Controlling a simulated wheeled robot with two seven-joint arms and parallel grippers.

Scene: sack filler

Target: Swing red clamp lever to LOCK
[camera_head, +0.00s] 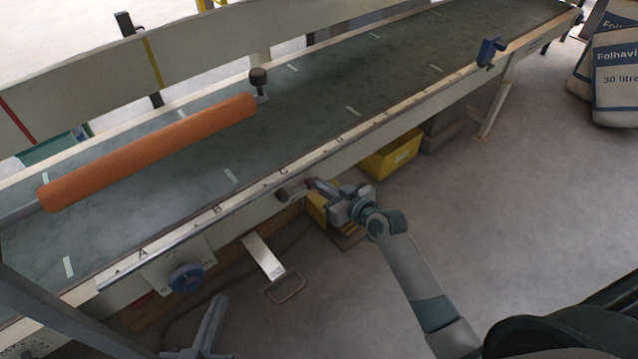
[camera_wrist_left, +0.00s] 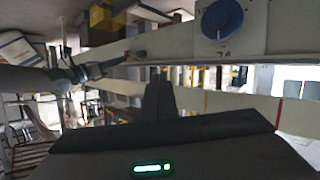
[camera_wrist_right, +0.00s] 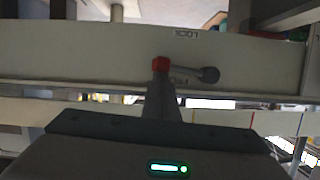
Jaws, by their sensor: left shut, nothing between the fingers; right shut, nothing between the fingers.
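The clamp lever (camera_wrist_right: 185,70) is on the conveyor's pale side rail. In the right wrist view it lies about level, with a red block (camera_wrist_right: 160,64) at its left end and a dark round end (camera_wrist_right: 209,74) at its right. A LOCK label (camera_wrist_right: 186,33) reads upside down above it; another label just below is mostly hidden. My right gripper (camera_head: 313,185) is shut and empty, its tips (camera_wrist_right: 160,84) at the red block; contact is unclear. My left gripper (camera_head: 219,302) is shut and empty, low in front of the rail and apart from the lever.
A blue knob (camera_head: 186,278) sits on the rail left of the lever. An orange roller (camera_head: 150,150) lies over the green belt (camera_head: 330,85). A metal foot pedal (camera_head: 286,288) and a yellow bin (camera_head: 390,157) are below. The floor to the right is clear before the sacks (camera_head: 615,75).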

